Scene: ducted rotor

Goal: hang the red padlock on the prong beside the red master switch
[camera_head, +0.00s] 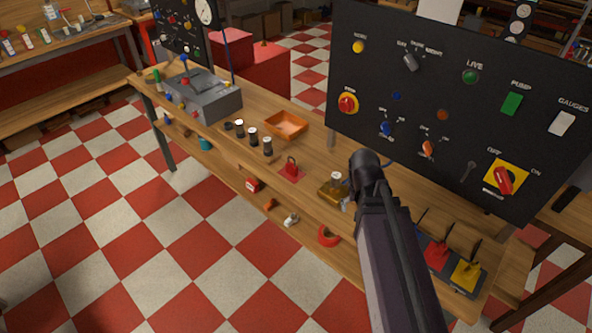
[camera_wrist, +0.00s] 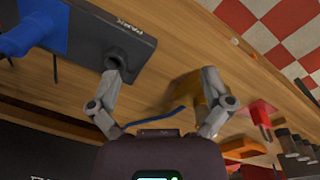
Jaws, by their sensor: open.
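The red padlock (camera_head: 291,168) stands on a small red mat on the wooden bench; it also shows at the right of the wrist view (camera_wrist: 262,113). The red master switch (camera_head: 503,181) sits on a yellow plate at the lower right of the black panel. A thin grey prong (camera_head: 468,169) sticks out of the panel just left of that plate. My gripper (camera_wrist: 162,74) is open and empty, its fingers spread above the bench. It is right of the padlock in the head view, where my arm hides most of its fingers.
A brass block (camera_head: 332,191) with a knob is close to my gripper. An orange tray (camera_head: 287,125) and several dark cylinders (camera_head: 253,136) are left of and beyond the padlock. Red and yellow levers (camera_head: 466,273) stand at the bench's right end. Bare wood lies around the mat.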

